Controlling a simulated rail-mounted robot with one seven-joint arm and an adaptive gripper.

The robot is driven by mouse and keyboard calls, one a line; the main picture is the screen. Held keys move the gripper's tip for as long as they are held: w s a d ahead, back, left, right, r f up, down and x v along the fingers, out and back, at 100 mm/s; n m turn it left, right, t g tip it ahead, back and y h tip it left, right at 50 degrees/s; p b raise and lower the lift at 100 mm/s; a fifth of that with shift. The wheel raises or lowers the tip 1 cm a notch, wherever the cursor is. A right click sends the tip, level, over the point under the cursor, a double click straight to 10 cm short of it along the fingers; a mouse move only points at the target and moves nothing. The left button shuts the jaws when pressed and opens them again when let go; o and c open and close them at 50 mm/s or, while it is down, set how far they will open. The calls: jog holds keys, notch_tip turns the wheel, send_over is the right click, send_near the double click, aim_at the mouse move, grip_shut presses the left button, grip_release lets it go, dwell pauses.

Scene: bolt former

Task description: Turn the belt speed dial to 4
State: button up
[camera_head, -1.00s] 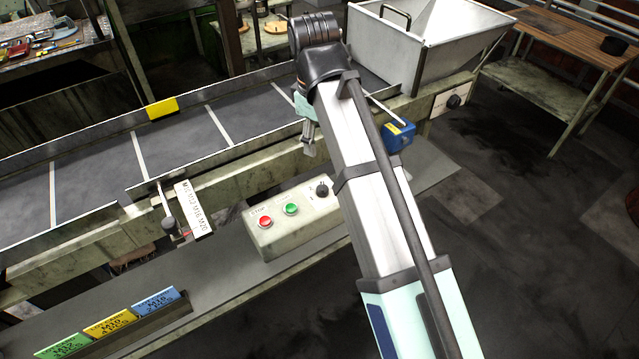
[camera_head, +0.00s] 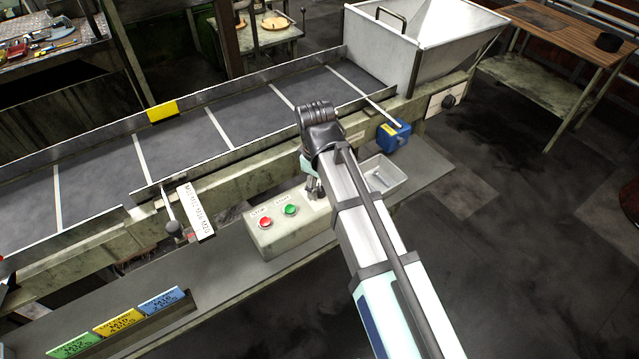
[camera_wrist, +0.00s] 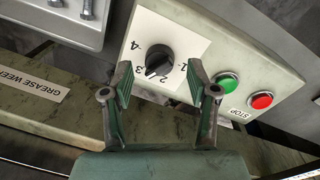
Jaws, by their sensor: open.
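The belt speed dial (camera_wrist: 160,60) is a black round knob on a white plate with the numbers 1 to 4, seen in the wrist view. A pale pointer mark on its lower left seems to lie between 2 and 3. The dial sits on the pale control box (camera_head: 285,240), beside the green (camera_head: 290,210) and red (camera_head: 265,223) buttons. My gripper (camera_wrist: 160,75) is open, its fingers on either side of the dial in the picture. I cannot tell whether they touch it.
A grey tray (camera_head: 398,186) stands just right of the box, with a blue device (camera_head: 393,135) behind it. The conveyor belt (camera_head: 180,140) runs behind, with a lever (camera_head: 172,228) at left.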

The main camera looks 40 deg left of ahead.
jog(key=shift+f, duration=0.75)
grip_shut()
jog(key=shift+m, duration=0.3)
jog(key=m, duration=1.1)
jog(key=shift+f+h, duration=0.1)
jog(key=shift+h, duration=0.2)
jog(key=shift+m, duration=0.3)
